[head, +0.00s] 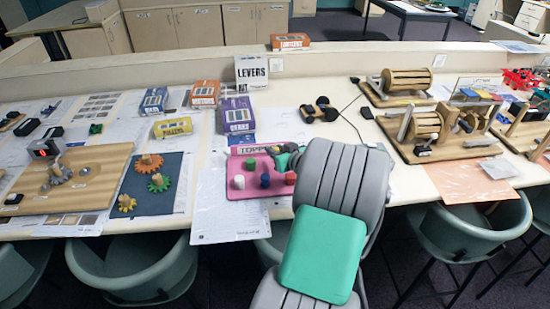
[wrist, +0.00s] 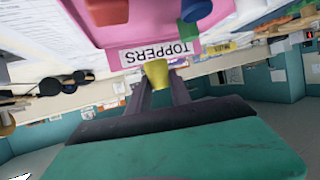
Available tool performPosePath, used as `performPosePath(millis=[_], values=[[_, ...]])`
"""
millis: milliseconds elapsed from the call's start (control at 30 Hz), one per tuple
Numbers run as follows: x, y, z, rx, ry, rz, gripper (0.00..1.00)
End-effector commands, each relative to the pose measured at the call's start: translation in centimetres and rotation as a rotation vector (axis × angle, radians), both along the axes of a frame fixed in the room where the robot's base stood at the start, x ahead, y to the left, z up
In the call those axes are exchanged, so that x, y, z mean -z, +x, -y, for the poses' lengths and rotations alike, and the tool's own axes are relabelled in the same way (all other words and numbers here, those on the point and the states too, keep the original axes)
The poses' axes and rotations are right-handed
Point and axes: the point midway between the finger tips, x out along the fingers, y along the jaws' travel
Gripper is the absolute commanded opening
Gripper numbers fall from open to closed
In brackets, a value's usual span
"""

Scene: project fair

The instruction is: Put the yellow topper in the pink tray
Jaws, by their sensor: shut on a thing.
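The yellow topper (wrist: 157,73) is between the fingertips of my gripper (wrist: 160,88), which is shut on it. In the wrist view the pink tray (wrist: 120,38) lies just beyond the topper, with its white TOPPERS label close to it. I cannot tell how high the topper is above the tray. In the head view the pink tray (head: 242,163) lies on the table's front part.
A blue topper (head: 265,181) and a red topper (head: 290,178) stand in the tray, along with others. A purple box (head: 238,115) and a white levers kit box (head: 251,72) stand behind it. A dark mat with gears (head: 150,200) lies left. Wooden rigs (head: 415,125) stand right.

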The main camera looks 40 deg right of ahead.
Motion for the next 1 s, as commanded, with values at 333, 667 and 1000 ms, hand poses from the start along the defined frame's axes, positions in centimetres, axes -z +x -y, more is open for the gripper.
performPosePath(millis=[333,667,1000], values=[[4.9,2.5,1.7,0.001,0.002,-0.003,0.00],[6.6,2.4,1.8,0.000,-0.003,0.001,0.00],[6.8,2.4,1.8,0.001,-0.001,0.001,0.40]])
